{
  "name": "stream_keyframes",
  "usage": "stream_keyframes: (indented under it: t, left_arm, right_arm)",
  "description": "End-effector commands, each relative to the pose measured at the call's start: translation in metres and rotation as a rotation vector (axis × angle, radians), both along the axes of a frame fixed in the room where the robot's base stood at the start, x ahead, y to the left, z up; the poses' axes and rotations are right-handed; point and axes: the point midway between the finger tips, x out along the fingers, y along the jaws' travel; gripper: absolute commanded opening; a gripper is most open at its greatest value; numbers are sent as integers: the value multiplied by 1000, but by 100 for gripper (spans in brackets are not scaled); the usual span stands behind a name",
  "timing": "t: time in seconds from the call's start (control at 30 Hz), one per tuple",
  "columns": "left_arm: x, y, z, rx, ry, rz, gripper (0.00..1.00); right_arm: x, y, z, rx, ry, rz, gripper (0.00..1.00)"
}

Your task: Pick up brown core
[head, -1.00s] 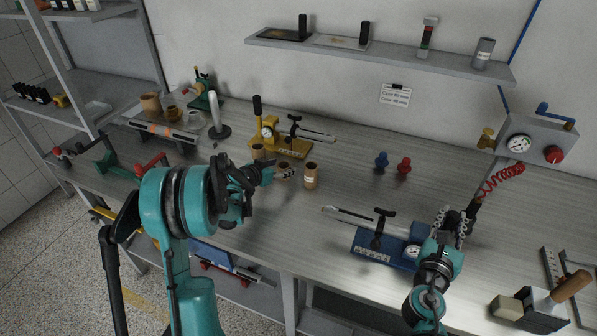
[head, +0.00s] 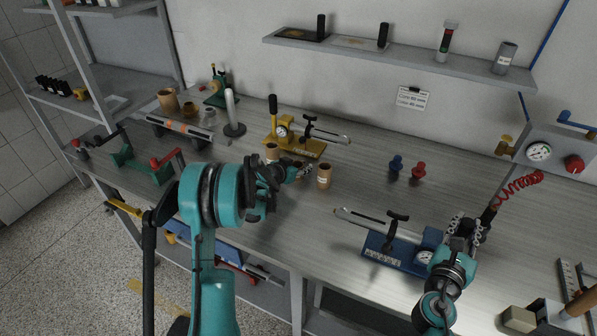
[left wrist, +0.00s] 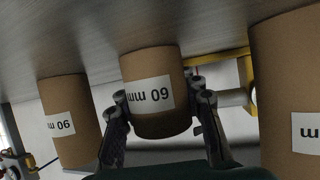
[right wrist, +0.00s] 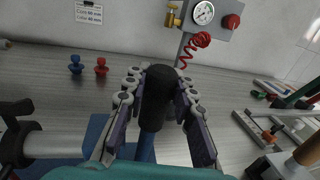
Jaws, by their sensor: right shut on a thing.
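Three brown cores with white labels stand on the bench. In the head view, the left core (head: 272,152) and right core (head: 324,177) show, while my left gripper (head: 298,170) mostly hides the middle one. In the left wrist view, the middle core (left wrist: 153,72) stands between the fingers of my left gripper (left wrist: 162,115), with one finger on each side. These fingers are open, and I cannot tell whether they touch it. My right gripper (head: 465,230) is shut on a black lever handle (right wrist: 155,95) at the blue press (head: 392,252).
The yellow press (head: 296,140) stands just behind the cores. The neighbouring cores are close on both sides in the left wrist view. Blue (head: 396,164) and red (head: 418,170) knobs stand to the right. A gauge box (head: 545,150) is at the far right.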

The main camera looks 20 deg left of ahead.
Motion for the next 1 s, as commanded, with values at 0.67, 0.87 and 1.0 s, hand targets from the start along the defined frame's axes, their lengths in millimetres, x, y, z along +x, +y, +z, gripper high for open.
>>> stream_keyframes:
  t: [0.67, 0.87, 1.0]
  left_arm:
    - [0, 0, 22, 0, 0, 0, 9]
    - [0, 0, 65, 0, 0, 0, 8]
    - [-1, 0, 87, -1, 2, 1, 8]
  right_arm:
    - [0, 0, 0, 0, 0, 0, 0]
    - [0, 0, 0, 0, 0, 0, 0]
    - [0, 0, 0, 0, 0, 0, 0]
